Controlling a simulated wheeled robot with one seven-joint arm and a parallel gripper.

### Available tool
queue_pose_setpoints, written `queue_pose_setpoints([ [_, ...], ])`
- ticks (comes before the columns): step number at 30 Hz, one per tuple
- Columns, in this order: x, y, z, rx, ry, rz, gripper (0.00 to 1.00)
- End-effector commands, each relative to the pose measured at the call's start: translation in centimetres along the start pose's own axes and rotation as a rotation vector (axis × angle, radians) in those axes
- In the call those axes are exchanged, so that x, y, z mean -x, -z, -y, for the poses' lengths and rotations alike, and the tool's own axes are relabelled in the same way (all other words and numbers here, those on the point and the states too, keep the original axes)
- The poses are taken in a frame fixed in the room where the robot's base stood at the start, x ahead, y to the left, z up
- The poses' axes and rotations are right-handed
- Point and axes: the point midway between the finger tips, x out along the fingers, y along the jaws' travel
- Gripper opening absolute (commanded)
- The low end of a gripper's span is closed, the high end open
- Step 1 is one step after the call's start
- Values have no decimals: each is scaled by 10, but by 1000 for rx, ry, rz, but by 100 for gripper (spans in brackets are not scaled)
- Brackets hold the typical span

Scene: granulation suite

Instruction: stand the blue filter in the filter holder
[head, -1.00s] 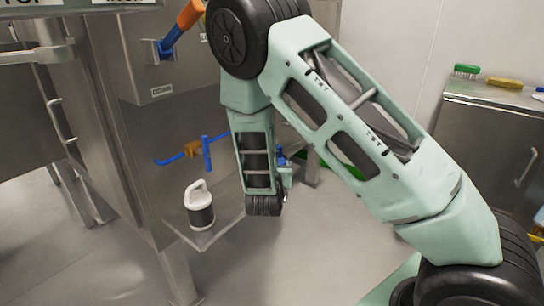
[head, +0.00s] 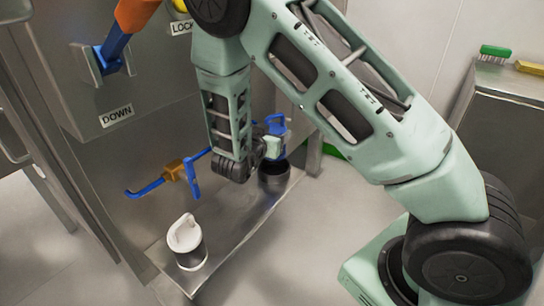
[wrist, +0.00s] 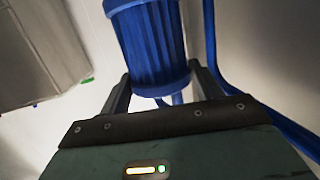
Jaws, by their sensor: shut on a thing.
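The blue filter (wrist: 150,45) is a ribbed cylinder between the two fingers of my gripper (wrist: 162,88) in the wrist view. My gripper is shut on it. In the head view my gripper (head: 271,147) is partly behind my forearm, and a bit of the blue filter (head: 276,123) shows beside it. A dark round metal cup (head: 274,180), which looks like the filter holder, stands at the far end of the low steel shelf. The filter is at or just above this cup's opening; I cannot tell whether its lower end is inside.
A white-lidded canister (head: 187,244) stands on the near end of the shelf (head: 228,222). A blue-handled valve (head: 176,172) juts from the steel machine to the left. A steel cabinet (head: 500,120) with brushes on top is at the right. Open floor lies in front.

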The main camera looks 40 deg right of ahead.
Motion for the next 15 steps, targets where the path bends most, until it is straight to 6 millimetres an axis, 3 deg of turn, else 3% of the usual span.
queue_pose_setpoints([
  [1,-2,-11,0,1,-1,-1,37],
  [8,-6,-27,0,-1,0,-1,37],
  [15,-12,-57,0,-1,0,-1,37],
])
